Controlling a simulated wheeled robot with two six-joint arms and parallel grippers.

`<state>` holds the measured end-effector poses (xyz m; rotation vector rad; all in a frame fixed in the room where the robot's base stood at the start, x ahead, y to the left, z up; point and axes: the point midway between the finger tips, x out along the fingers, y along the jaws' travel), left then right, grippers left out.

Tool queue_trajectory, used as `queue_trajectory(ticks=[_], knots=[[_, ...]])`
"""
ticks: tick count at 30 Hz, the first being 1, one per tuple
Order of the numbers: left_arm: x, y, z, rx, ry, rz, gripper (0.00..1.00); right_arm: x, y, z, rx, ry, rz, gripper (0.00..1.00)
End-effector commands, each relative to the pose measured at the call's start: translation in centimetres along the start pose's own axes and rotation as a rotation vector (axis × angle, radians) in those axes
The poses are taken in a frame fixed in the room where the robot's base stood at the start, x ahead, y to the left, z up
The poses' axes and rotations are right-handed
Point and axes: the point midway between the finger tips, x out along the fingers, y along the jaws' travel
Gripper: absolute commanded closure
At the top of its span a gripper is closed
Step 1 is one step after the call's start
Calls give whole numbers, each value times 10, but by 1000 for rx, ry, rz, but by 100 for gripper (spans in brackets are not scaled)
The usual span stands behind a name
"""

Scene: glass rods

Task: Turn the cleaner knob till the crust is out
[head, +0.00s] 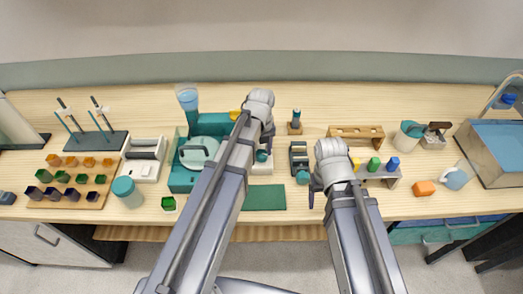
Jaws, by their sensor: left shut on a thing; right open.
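My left gripper (266,143) points down over a small white unit (261,168) right of the teal machine. It is shut on a small round teal knob (262,156) there, partly hidden by the fingers. No crust can be made out at this size. My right gripper (313,195) is open and empty, near the front of the bench. It is just right of a dark device (299,155) with a round teal part (303,177) at its front.
The teal machine (183,181) stands left of my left arm. A green mat (265,197) lies in front. A wooden rack (357,132) and a grey holder (388,183) with coloured blocks are to the right. A rod stand (100,145) is far left. The back of the bench is mostly clear.

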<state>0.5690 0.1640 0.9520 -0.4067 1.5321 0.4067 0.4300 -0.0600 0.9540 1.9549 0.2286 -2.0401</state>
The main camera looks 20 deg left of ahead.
Motion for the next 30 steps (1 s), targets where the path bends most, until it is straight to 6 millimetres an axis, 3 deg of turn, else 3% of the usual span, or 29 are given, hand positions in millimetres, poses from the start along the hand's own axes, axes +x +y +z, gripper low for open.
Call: queue_trajectory(ticks=[4, 5, 12, 23, 30], knots=[[0, 0, 0, -1, 1, 0, 100, 0, 0, 0, 0, 0, 0, 29], [0, 0, 0, -1, 1, 0, 44, 0, 0, 0, 0, 0, 0, 29], [0, 0, 0, -1, 0, 0, 18, 0, 0, 0, 0, 0, 0, 29], [-3, 0, 0, -2, 0, 0, 18, -3, 0, 0, 0, 0, 0, 29], [-23, 0, 0, -2, 0, 0, 18, -23, 2, 1, 0, 0, 0, 29]])
